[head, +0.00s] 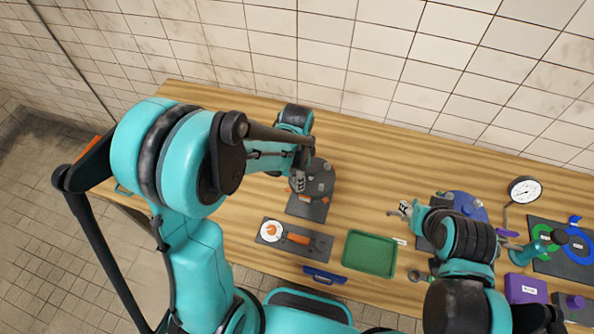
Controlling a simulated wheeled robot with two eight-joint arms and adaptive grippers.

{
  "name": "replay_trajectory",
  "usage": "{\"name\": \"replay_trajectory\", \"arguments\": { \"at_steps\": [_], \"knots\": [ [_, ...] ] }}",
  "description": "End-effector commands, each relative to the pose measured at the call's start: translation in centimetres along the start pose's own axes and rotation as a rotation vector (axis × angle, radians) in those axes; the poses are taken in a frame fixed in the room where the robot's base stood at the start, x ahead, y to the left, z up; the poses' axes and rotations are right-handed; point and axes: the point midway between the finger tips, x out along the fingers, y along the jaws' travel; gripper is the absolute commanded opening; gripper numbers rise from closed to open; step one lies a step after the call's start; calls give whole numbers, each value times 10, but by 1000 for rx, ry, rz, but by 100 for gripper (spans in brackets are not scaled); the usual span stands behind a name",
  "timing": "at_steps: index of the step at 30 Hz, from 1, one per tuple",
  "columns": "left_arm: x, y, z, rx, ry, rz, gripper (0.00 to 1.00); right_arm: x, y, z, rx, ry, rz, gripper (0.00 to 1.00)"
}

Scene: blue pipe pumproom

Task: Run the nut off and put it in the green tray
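The green tray (370,253) lies near the front edge of the table, and its floor looks empty. My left gripper (298,183) is at the left side of a dark grey round fixture (318,178) on a dark plate. Its fingers are too small to read. My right gripper (401,210) is over the table, behind and right of the tray, left of a blue round fixture (467,204). A thin grey piece shows at its fingertips, and I cannot tell whether it is held. I cannot make out the nut for sure.
A dark board (310,247) with an orange-handled tool is left of the tray; a blue holder (324,276) is in front. A grey ring (415,276) lies right of the tray. A gauge (524,189) and purple box (525,288) stand right. The middle of the wooden table (365,185) is clear.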

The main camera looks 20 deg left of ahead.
Motion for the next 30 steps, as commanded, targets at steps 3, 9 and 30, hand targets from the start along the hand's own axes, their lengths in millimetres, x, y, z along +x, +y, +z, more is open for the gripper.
{"name": "replay_trajectory", "arguments": {
  "at_steps": [3,9,30],
  "knots": [
    [1,0,0,0,0,0,45,0,0,0,0,0,0,40],
    [1,0,0,0,0,0,26,0,0,0,0,0,0,40],
    [2,0,0,-683,-1,1,0,26,0,18,0,0,0,40]
  ]
}}
